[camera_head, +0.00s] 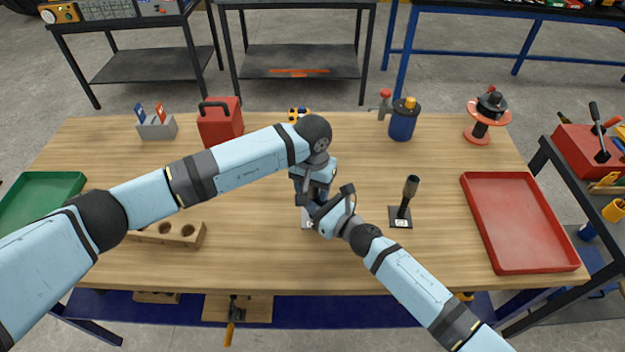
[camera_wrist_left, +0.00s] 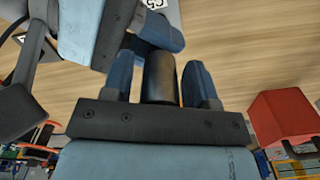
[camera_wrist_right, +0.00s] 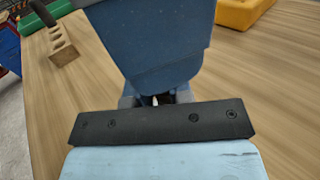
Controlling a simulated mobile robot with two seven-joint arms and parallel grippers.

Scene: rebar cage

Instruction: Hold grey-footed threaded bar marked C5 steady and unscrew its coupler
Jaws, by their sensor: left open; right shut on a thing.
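The foot plate of the C5 bar (camera_head: 307,224) shows at the table's middle in the head view, with its C5 tag (camera_wrist_left: 154,4) at the top of the left wrist view. The dark round coupler (camera_wrist_left: 159,78) stands between the two blue fingers of my left gripper (camera_wrist_left: 163,76), which is open with a gap beside it. My right gripper (camera_head: 322,207) is shut on the bar below the left one. In the right wrist view, a blue gripper body hides most of the bar, and only a small part shows between the fingertips (camera_wrist_right: 156,99).
Another bar with a dark coupler (camera_head: 409,188) stands close on the right on its own plate. A red tray (camera_head: 492,262) lies at right, a green tray (camera_head: 78,180) at left. A wooden block with holes (camera_head: 196,236) and a red box (camera_head: 220,125) are near my left arm.

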